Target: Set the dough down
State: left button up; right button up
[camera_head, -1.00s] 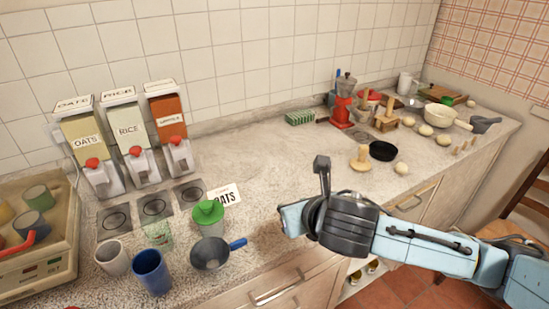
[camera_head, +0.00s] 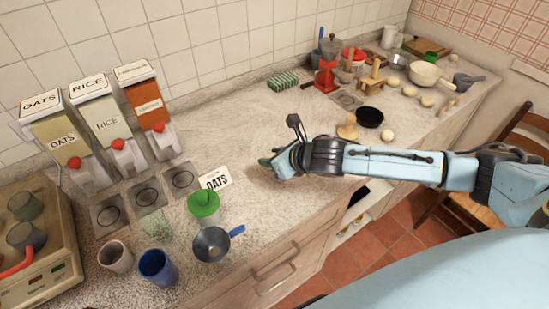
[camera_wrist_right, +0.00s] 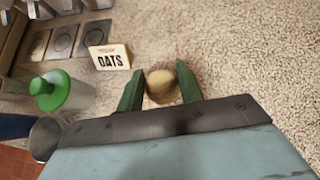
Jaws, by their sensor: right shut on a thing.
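My right gripper (camera_head: 268,162) reaches in from the right, over the speckled counter (camera_head: 235,125). In the wrist view its green fingers (camera_wrist_right: 159,72) are shut on a round tan dough ball (camera_wrist_right: 161,86), one finger on each side. The dough ball is not clear in the head view, where the gripper hides it. It looks low over bare counter, but I cannot tell whether it touches. An OATS card (camera_head: 215,178) lies to the left of the gripper; it also shows in the wrist view (camera_wrist_right: 109,58). My left gripper is not in view.
A green-lidded jar (camera_head: 203,203), a blue-handled scoop (camera_head: 212,244) and cups stand at the front left, below the dispensers (camera_head: 107,125).

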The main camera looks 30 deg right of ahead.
notch_tip(320, 180, down, 8)
jog(key=shift+f+b, duration=0.1)
jog(key=shift+b, duration=0.3)
jog(key=o, duration=1)
jog(key=shift+f, duration=0.1)
jog(key=v, duration=1.2)
jog(key=shift+p, duration=0.4)
jog(key=shift+a, duration=0.1)
